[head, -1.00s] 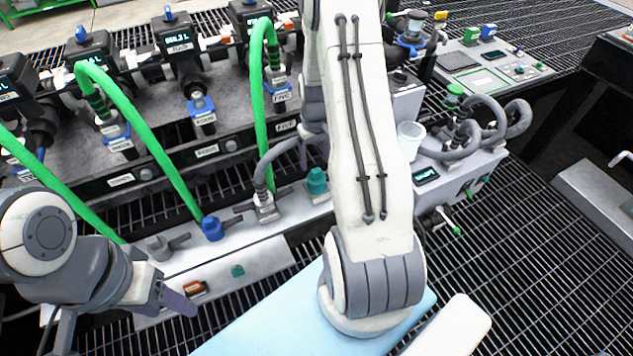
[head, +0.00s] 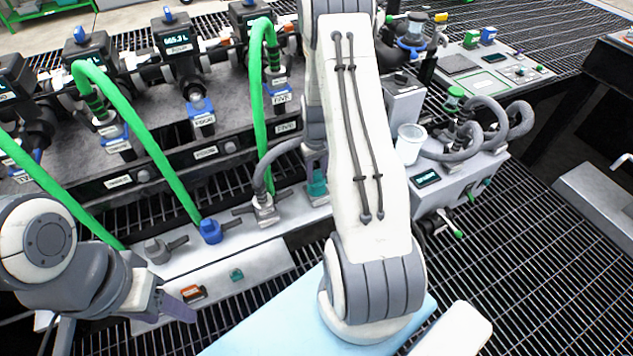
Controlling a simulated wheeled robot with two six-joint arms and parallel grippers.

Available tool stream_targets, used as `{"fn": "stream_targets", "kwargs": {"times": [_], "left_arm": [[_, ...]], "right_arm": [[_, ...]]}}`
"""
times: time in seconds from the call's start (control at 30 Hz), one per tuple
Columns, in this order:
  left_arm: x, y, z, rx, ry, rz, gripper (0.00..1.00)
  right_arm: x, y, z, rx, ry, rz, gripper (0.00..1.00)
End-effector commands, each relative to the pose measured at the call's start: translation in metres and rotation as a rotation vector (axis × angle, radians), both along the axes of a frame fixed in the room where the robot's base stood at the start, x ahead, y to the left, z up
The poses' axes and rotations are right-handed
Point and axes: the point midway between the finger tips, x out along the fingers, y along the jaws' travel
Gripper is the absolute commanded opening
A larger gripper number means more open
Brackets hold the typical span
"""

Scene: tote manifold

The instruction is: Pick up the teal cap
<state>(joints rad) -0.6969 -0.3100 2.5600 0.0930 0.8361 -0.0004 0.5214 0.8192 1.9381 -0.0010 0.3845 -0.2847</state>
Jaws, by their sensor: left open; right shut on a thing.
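The teal cap (head: 317,186) stands on the pale manifold rail (head: 285,212), right of the grey hose's fitting. Its upper part is partly hidden by my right gripper (head: 315,168), which is shut on it from above. My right arm crosses the middle of the view and covers part of the area beside the cap. My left gripper (head: 178,305) is open and empty at the lower left, in front of the rail and well apart from the cap.
A blue cap (head: 211,231) and a grey cap (head: 157,251) sit farther left on the rail. Green hoses (head: 150,145) arch over the left side. A white cup (head: 410,140) stands right of my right arm. A light blue surface (head: 270,328) lies in front.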

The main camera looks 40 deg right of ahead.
Motion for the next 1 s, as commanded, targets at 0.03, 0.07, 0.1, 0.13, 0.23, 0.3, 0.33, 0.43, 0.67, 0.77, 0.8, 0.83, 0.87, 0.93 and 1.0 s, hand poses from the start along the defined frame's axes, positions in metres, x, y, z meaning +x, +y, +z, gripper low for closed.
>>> {"fn": "stream_targets", "kwargs": {"times": [0.03, 0.07, 0.1, 0.13, 0.23, 0.3, 0.33, 0.43, 0.67, 0.77, 0.8, 0.83, 0.87, 0.93, 1.0], "left_arm": [[0.0, 0.0, 0.0, 0.0, 0.0, 0.0, 0.55], [0.0, 0.0, 0.0, 0.0, 0.0, 0.0, 0.55], [0.0, 0.0, 0.0, 0.0, 0.0, 0.0, 0.55], [0.0, 0.0, 0.0, 0.0, 0.0, 0.0, 0.55], [0.0, 0.0, 0.001, 0.0, 0.0, 0.0, 0.55], [0.0, 0.0, 0.002, 0.0, 0.0, 0.0, 0.55], [0.0, 0.0, 0.003, 0.0, 0.0, 0.0, 0.55], [0.0, 0.0, 0.007, 0.0, 0.0, 0.0, 0.55], [0.0, 0.0, 0.017, 0.0, 0.0, 0.0, 0.55], [0.0, 0.0, 0.021, 0.0, 0.0, 0.0, 0.55], [0.0, 0.0, 0.022, 0.0, 0.0, 0.0, 0.55], [0.0, 0.0, 0.023, 0.0, 0.0, 0.0, 0.55], [0.0, 0.0, 0.025, 0.0, 0.0, 0.0, 0.55], [0.0, 0.0, 0.027, 0.0, 0.0, 0.0, 0.55], [0.0, 0.0, 0.028, 0.0, 0.0, 0.0, 0.55]], "right_arm": [[0.0, 0.0, 0.0, 0.0, -0.001, 0.0, 0.0], [0.0, 0.0, 0.0, 0.0, -0.001, 0.0, 0.0], [0.0, 0.0, 0.0, 0.0, -0.001, 0.0, 0.0], [0.0, 0.0, 0.0, 0.0, -0.001, 0.0, 0.0], [0.0, 0.0, 0.003, 0.0, -0.001, 0.0, 0.0], [0.001, 0.0, 0.007, -0.001, -0.002, 0.0, 0.0], [0.001, 0.0, 0.01, -0.002, -0.003, 0.0, 0.0], [0.001, -0.001, 0.022, -0.002, -0.004, 0.0, 0.0], [-0.019, -0.013, 0.057, 0.0, -0.002, -0.006, 0.0], [-0.038, -0.024, 0.071, -0.001, -0.002, -0.008, 0.0], [-0.046, -0.029, 0.076, -0.001, -0.002, -0.008, 0.0], [-0.052, -0.032, 0.08, -0.002, -0.003, -0.007, 0.0], [-0.058, -0.036, 0.084, 0.0, -0.002, -0.008, 0.0], [-0.069, -0.043, 0.092, -0.001, -0.002, -0.007, 0.0], [-0.079, -0.049, 0.098, -0.001, -0.002, -0.006, 0.0]]}}
